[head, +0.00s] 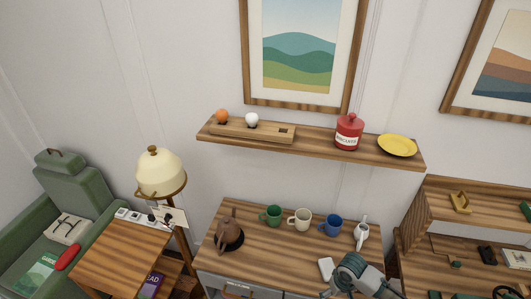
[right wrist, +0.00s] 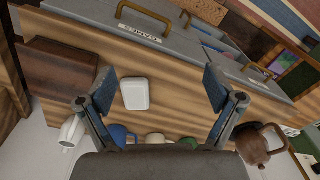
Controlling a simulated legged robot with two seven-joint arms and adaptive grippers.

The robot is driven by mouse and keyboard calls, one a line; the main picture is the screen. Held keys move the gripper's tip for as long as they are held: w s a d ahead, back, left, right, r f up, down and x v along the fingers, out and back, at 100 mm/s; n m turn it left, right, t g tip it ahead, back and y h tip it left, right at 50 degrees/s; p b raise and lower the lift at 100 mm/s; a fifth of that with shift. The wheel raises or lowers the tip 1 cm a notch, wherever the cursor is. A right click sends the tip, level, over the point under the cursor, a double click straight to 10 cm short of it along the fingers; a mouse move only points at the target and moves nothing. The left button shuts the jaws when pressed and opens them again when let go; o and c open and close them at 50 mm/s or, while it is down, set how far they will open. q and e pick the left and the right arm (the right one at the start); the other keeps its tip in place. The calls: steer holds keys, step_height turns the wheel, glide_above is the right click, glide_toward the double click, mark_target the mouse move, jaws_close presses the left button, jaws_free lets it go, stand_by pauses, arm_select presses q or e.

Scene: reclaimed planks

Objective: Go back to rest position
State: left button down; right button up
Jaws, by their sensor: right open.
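My right gripper (head: 347,270) is low in the head view, above the right part of a wooden-topped cabinet (head: 285,262). In the right wrist view its two fingers (right wrist: 160,88) are spread wide, with nothing held between them. A white rounded block (head: 326,268) lies on the cabinet top beside the gripper; it also shows between the fingers in the right wrist view (right wrist: 135,93), apart from them. My left gripper is not in view.
Green (head: 271,214), cream (head: 301,219) and blue (head: 333,225) mugs stand behind the gripper, with a white jug (head: 361,235) at right and a brown kettle (head: 229,235) at left. A wall shelf (head: 320,147) hangs above. A shelf unit (head: 430,213) stands at right.

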steer(key=s+a+f+n+t+y, duration=0.2)
steer(key=s+a+f, duration=0.1)
steer(key=s+a, duration=0.65)
steer(key=s+d+f+m+t+h, duration=0.1)
steer(key=s+d+m+h, duration=0.15)
steer(key=s+d, duration=0.55)
steer(key=s+a+f+g+b, duration=0.1)
steer(key=s+f, duration=0.1)
steer(key=f, duration=1.2)
steer(key=s+f, duration=0.2)
steer(key=f, duration=1.2)
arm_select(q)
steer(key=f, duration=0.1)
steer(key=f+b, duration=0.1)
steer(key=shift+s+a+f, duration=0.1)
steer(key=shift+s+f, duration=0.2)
arm_select(e)
steer(key=s+d+f+g, duration=0.1)
steer(key=s+d+f, duration=0.1)
steer(key=s+f, duration=1.3)
steer(key=shift+s+d+f, duration=0.4)
steer(key=shift+s, duration=0.25)
